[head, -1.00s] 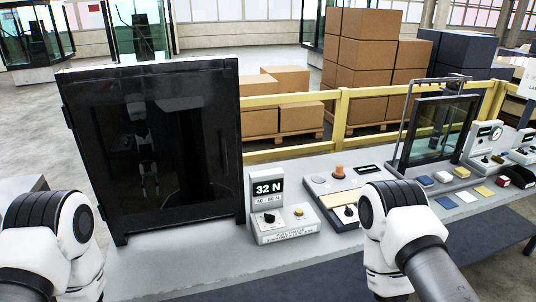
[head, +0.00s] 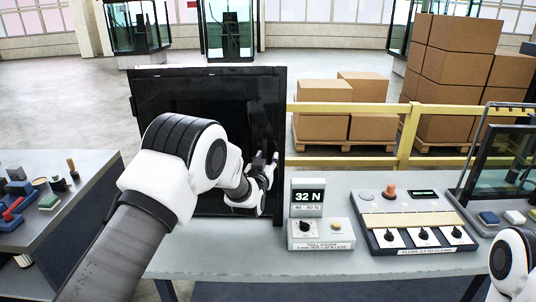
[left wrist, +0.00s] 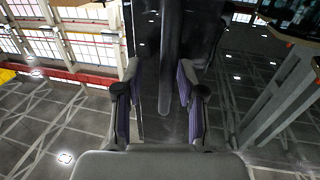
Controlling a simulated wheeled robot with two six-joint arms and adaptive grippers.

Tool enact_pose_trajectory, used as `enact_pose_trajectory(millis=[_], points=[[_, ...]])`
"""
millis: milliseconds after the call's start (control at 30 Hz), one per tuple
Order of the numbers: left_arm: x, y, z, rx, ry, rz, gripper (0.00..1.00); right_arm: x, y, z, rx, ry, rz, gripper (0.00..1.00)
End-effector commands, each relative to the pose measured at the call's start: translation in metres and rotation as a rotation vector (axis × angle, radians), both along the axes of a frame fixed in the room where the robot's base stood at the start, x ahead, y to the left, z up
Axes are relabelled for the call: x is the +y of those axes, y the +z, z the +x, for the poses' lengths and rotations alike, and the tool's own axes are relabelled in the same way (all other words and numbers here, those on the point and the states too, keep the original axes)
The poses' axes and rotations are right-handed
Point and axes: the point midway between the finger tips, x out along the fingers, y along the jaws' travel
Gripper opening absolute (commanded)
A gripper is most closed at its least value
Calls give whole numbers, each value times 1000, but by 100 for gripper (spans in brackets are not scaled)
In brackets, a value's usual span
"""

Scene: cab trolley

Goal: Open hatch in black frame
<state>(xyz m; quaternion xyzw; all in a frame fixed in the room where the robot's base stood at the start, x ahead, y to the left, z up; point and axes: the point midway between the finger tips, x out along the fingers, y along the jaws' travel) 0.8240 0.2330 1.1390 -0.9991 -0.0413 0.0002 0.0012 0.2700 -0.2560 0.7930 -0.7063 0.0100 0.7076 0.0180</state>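The black frame (head: 279,110) stands upright on the grey bench with the dark hatch (head: 240,105) in it. The hatch looks closed, though my left arm covers much of it. My left gripper (head: 266,167) is in front of the hatch's right part, near the frame's right side. In the left wrist view the left gripper (left wrist: 160,75) has its two fingers apart. A dark upright bar (left wrist: 167,85) shows between or beyond them; I cannot tell whether they touch it. Only part of my right arm shows at the right edge; its gripper is out of view.
A force gauge reading 32 N (head: 308,197) stands right of the frame, beside a panel with knobs (head: 425,220). A side table (head: 75,185) with small tools is at the left. A yellow rail (head: 340,160) and cardboard boxes (head: 450,70) are behind.

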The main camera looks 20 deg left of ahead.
Motion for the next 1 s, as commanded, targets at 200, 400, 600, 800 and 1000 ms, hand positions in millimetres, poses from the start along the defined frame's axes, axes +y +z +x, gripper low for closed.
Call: enact_pose_trajectory(millis=[200, 400, 600, 800, 1000], points=[[1, -1, 6, 1, 1, 0, 39, 0, 2, 0, 0, 0, 0, 0], [1, -1, 6, 1, 1, 0, 0, 0, 2, 0, 1, 1, 0, 0], [1, -1, 6, 1, 0, 0, 0, 0, 2, 0, 0, 0, 0, 0], [0, -1, -1, 2, -15, -1, 0, 0, 0, 0, 0, 0, 0, 0], [-3, -2, -27, 4, -82, 0, 0, 0, -4, 0, 0, 0, 0, 0]])
